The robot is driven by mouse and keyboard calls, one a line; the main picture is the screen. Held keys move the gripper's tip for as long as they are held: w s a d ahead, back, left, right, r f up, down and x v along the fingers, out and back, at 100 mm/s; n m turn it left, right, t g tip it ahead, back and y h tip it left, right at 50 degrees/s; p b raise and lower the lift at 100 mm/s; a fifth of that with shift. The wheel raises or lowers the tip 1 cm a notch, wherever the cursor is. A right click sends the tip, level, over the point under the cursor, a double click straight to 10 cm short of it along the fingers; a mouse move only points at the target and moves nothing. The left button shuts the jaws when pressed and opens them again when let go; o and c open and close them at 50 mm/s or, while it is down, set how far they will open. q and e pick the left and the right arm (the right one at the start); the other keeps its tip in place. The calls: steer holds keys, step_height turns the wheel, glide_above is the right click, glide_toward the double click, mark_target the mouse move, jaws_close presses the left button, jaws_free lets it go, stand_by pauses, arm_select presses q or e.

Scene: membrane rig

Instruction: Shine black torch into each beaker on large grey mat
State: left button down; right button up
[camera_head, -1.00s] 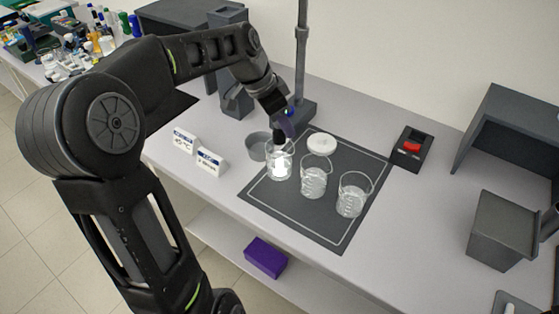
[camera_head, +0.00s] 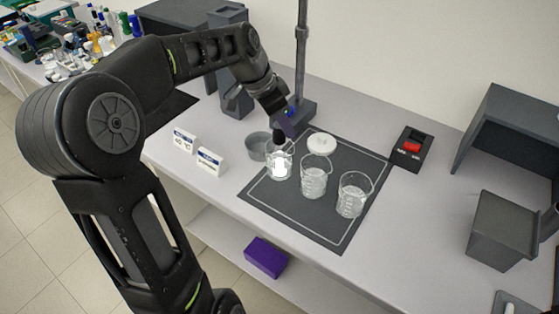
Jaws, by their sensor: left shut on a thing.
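The large grey mat (camera_head: 300,219) lies on the bench with three glass beakers on it. The left beaker (camera_head: 279,169) is brightly lit inside. The middle beaker (camera_head: 313,184) and the right beaker (camera_head: 352,199) are clear and unlit. My left gripper (camera_head: 283,129) is above the left beaker, shut on the black torch (camera_head: 278,139), which shows only as a small dark end just over the beaker's rim. The fingers and most of the torch are hard to make out. My right gripper is not in view.
A white round lid (camera_head: 321,143) lies at the mat's back, and a grey dish (camera_head: 259,146) stands beside the left beaker. A stand with a pole (camera_head: 302,50) rises behind. Two label signs (camera_head: 211,162) are left; a red-switch box (camera_head: 411,146) is right.

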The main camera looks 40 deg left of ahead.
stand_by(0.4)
arm_select(q)
steer(key=shift+r+p, duration=1)
steer(key=shift+r, duration=0.55)
